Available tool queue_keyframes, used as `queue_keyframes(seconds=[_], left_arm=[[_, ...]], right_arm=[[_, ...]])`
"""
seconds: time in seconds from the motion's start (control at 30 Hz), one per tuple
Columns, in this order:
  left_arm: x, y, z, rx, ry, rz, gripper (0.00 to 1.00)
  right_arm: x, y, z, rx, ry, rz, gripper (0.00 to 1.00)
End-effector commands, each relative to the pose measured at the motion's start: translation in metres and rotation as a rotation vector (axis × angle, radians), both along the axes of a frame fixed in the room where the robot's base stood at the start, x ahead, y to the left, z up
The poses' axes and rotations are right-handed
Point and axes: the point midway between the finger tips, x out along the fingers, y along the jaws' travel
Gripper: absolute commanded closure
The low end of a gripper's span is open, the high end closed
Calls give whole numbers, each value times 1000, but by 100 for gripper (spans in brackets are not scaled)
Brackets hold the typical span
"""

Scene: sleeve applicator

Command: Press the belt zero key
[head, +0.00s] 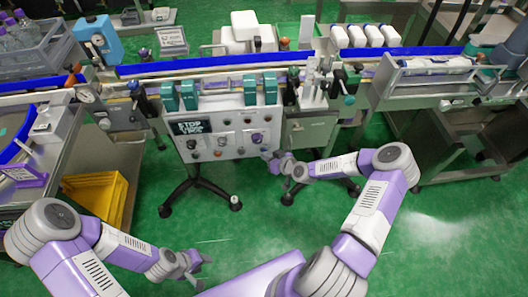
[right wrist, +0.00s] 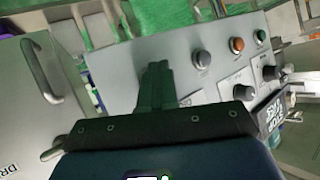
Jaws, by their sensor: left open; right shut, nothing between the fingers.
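The control panel (head: 225,133) stands on a wheeled post below the conveyor and carries several buttons and knobs. Their labels are too small to read, so I cannot tell which is the belt zero key. My right gripper (head: 268,156) is shut and empty, at the panel's lower right corner. In the right wrist view its closed fingers (right wrist: 156,72) lie over the panel face and hide part of it; contact cannot be told. Beside them show a grey button (right wrist: 201,59), an orange-red button (right wrist: 236,45) and a black knob (right wrist: 243,92). My left gripper (head: 200,262) is open and empty, low over the floor.
A black display (head: 193,127) sits at the panel's upper left. A grey cabinet (head: 309,135) adjoins the panel on the right. The conveyor (head: 220,66) runs above. A yellow bin (head: 97,197) stands at left. The green floor (head: 235,228) in front is clear.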

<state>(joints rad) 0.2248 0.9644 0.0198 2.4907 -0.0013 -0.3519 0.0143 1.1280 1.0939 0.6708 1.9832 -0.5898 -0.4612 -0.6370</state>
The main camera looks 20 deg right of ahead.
Motion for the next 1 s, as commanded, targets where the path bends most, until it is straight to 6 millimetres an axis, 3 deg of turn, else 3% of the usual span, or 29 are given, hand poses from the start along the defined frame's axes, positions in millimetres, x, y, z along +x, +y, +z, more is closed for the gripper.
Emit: queue_keyframes(seconds=[0.37, 1.0], left_arm=[[0, 0, 0, 0, 0, 0, 57], [0, 0, 4, 0, 0, 0, 57]], right_arm=[[1, 0, 1, 0, -2, -1, 100], [-15, 5, 1, 0, -1, -1, 100]])
